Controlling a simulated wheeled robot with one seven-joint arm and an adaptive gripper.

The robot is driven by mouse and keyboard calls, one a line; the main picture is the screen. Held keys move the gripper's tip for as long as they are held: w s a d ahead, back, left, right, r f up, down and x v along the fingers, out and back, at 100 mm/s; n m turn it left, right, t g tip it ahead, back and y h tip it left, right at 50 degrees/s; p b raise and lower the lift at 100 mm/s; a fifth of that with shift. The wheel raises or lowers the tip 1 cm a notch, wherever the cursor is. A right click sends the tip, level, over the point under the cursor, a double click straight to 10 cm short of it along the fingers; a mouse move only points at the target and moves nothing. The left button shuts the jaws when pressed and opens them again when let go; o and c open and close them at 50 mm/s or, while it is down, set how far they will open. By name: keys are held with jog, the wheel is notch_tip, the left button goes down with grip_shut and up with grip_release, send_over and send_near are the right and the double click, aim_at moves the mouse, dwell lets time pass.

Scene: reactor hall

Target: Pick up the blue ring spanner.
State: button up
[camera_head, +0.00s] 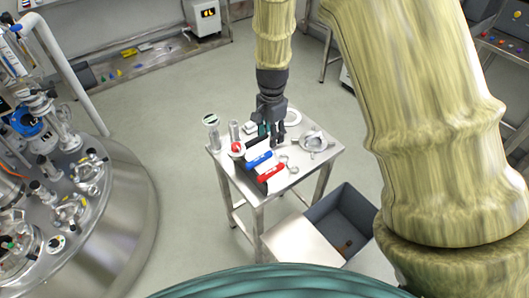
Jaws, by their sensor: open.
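A blue-handled tool (260,160), which looks like the blue ring spanner, lies on the small steel table (325,155). It rests on a black and white holder or mat, between a red-handled tool (270,173) in front and a green one (263,129) behind. Its ends are too small to make out. My gripper (273,138) points down just behind the blue tool, open and apparently empty. It partly hides the green tool. I cannot tell how high it hangs above the table.
A clamp-like metal ring (313,143), a cylinder (211,131) and a red-topped item (237,149) share the table. A grey bin (340,215) stands at the lower right. A steel reactor vessel (120,235) fills the left. Open floor lies behind the table.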

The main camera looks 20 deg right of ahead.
aim_at(267, 153)
jog(key=shift+s+f, duration=0.2)
jog(key=shift+f, duration=0.55)
jog(key=f, duration=0.2)
jog(key=p, duration=0.1)
jog(key=shift+w+a+f, duration=0.25)
jog(key=shift+a+f, duration=0.15)
jog(key=shift+s+d+f, duration=0.1)
jog(key=shift+s+f, duration=0.05)
jog(key=shift+f, duration=0.2)
jog(key=shift+a+f+p, duration=0.25)
jog(key=shift+f+p, duration=0.5)
jog(key=shift+f, duration=0.2)
jog(key=shift+f+p, duration=0.5)
jog(key=shift+f, duration=1.1)
grip_shut()
